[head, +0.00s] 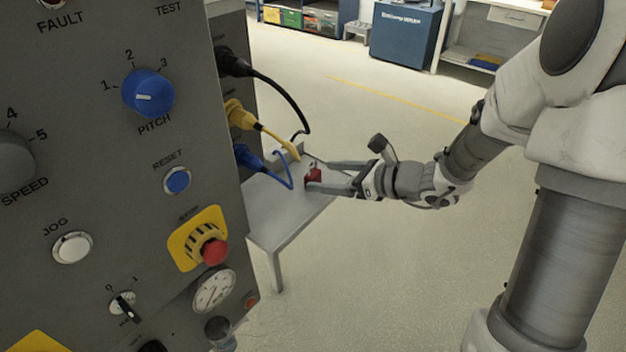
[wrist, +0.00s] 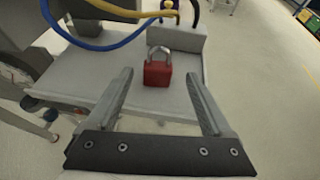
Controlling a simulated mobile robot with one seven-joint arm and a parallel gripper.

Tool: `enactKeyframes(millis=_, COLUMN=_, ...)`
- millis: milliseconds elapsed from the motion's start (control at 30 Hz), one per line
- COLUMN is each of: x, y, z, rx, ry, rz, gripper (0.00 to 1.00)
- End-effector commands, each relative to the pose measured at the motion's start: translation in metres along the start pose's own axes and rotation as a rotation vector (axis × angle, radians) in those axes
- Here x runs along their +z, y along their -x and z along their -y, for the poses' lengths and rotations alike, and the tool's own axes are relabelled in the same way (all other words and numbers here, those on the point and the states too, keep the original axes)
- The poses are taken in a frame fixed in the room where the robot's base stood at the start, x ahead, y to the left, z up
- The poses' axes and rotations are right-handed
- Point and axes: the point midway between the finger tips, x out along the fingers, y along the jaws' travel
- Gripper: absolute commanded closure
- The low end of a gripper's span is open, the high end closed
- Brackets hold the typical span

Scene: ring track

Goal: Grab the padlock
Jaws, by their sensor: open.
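A red padlock (wrist: 158,73) with a silver shackle stands upright on a small grey table (wrist: 178,100) in the wrist view. It also shows in the head view as a small red shape (head: 314,175), partly hidden by my gripper. My gripper (wrist: 160,75) is open, and its two fingers point toward the padlock from either side. The padlock appears between the fingertips in the wrist view, with gaps on both sides. In the head view my gripper (head: 318,172) reaches over the table from the right. I cannot tell whether a finger touches the padlock.
A grey control panel (head: 90,200) fills the left of the head view. Black, yellow (head: 270,138) and blue cables hang from its side near the table. A low grey block (wrist: 180,38) stands behind the padlock. The floor right of the table is clear.

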Motion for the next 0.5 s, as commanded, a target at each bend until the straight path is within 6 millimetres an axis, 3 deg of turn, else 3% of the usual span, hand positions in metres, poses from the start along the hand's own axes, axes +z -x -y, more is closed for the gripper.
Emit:
enactKeyframes(millis=233, x=0.000, y=-0.037, z=-0.004, rx=0.003, ry=0.001, rz=0.000, gripper=0.15)
enactKeyframes(millis=500, x=0.001, y=-0.042, z=-0.003, rx=0.001, ry=0.001, rz=-0.001, gripper=0.15)
